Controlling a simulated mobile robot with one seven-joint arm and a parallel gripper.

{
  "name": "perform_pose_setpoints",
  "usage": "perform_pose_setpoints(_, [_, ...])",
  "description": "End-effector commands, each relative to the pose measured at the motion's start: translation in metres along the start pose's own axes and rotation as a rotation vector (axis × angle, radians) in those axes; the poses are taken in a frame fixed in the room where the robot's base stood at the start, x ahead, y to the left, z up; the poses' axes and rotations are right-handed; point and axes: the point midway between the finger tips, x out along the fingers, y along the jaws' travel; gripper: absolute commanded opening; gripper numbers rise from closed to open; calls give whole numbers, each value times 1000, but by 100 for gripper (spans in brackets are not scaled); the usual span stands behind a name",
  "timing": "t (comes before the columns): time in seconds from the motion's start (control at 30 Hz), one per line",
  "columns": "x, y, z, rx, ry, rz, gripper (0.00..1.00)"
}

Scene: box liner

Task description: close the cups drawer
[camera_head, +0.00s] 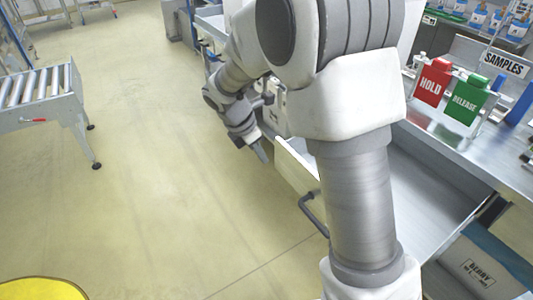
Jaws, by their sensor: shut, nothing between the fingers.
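A pulled-out drawer with a cream front (291,170) and a dark bar handle (309,211) stands out from the counter, partly hidden behind my arm. No cups and no label show on it, so I cannot tell whether it is the cups drawer. My gripper (262,152) is shut and empty, pointing down over the floor side of the drawer, just left of its front's far end. I cannot tell whether it touches the front.
The steel counter (462,139) on the right bears a red HOLD sign (432,83) and a green RELEASE sign (470,99). A box printed BERRY (478,270) sits lower right. A roller conveyor (42,92) stands left. The floor between is clear.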

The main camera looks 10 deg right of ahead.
Motion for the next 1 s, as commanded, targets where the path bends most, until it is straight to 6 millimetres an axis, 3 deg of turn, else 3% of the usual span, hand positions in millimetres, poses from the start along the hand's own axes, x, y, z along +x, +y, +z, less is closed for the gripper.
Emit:
perform_pose_setpoints(0.4, [90, -2, -1, 3, 1, -5, 0])
perform_pose_setpoints(0.63, [98, -1, 30, 6, 0, -2, 0])
perform_pose_setpoints(1.0, [100, -1, 38, 4, 0, -1, 0])
